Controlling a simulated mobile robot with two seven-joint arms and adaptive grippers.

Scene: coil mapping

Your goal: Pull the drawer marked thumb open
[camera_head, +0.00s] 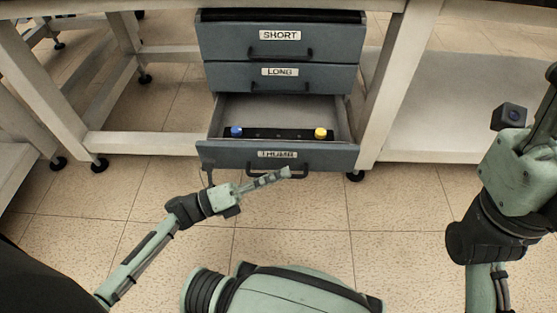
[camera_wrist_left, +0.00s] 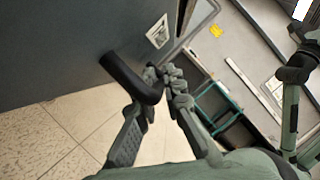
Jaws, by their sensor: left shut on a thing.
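The drawer marked thumb (camera_head: 230,154) is the lowest of three drawers in the head view, and it stands pulled out. Inside lies a black strip (camera_head: 262,133) with a blue knob (camera_head: 236,131) and a yellow knob (camera_head: 320,133). My left gripper (camera_head: 286,172) is at the drawer's front, at its handle. In the left wrist view its fingers (camera_wrist_left: 158,88) are shut on the dark bar handle (camera_wrist_left: 130,76), near one end. My right gripper is mostly out of the frame at the right; only the wrist part shows, and its fingers cannot be seen.
The drawers marked short (camera_head: 279,36) and long (camera_head: 280,72) above are shut. White bench legs (camera_head: 384,85) stand on both sides of the cabinet. A low white shelf (camera_head: 460,150) is at the right. The tiled floor (camera_head: 400,230) in front is clear.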

